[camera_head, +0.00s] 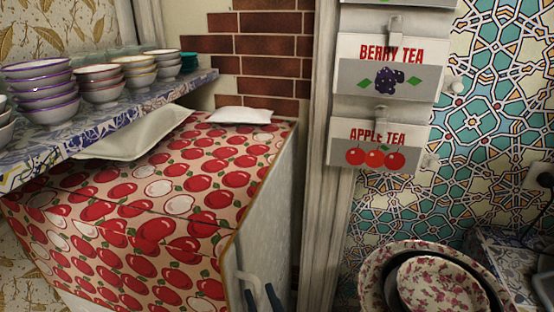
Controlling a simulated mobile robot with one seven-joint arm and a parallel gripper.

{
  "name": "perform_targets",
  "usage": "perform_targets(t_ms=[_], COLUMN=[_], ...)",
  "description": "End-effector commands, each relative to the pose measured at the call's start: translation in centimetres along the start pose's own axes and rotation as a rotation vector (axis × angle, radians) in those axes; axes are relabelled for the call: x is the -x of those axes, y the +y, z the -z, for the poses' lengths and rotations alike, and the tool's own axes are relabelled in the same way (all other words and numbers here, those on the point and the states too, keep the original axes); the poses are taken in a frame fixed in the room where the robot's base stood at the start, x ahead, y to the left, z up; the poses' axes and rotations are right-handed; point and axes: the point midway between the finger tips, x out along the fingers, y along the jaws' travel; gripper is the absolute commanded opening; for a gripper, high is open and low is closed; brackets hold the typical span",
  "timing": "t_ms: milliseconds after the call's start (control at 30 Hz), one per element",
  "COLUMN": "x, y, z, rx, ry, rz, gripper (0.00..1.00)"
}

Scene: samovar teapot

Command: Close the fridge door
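The fridge (195,180), as I take it, stands at the left with a red-apple pattern over its upper surfaces. A grey-white face (270,205) is seen at a steep angle on its right, with a pale handle-like bar (246,276) low on it. The picture's bottom edge cuts off the lower part, and I cannot tell how far open the door is. Two dark blue prongs (262,297) show at the bottom edge beside the bar; they look like my gripper's fingertips. I cannot tell whether they hold or touch the bar.
A patterned shelf (190,88) with stacked bowls (38,92) overhangs the fridge. A pale tray (140,135) and a white packet (240,115) are near the fridge's top. A post (320,180), tea signs (380,147) and floral bowls (440,285) are at the right.

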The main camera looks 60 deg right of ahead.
Motion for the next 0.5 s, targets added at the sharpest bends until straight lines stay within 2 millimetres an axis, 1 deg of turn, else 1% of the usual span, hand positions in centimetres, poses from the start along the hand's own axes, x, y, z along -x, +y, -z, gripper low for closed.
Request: perform_targets(t_ms=[33,300,500], x=[1.0,6.2,9.3], y=[0.3,0.3,0.2], z=[-0.4,-0.3,-0.2], rx=[0.002,0.001,0.000], ry=[-0.004,-0.004,-0.003], rz=[-0.008,-0.008,-0.007], gripper=[0.28,0.28,0.28])
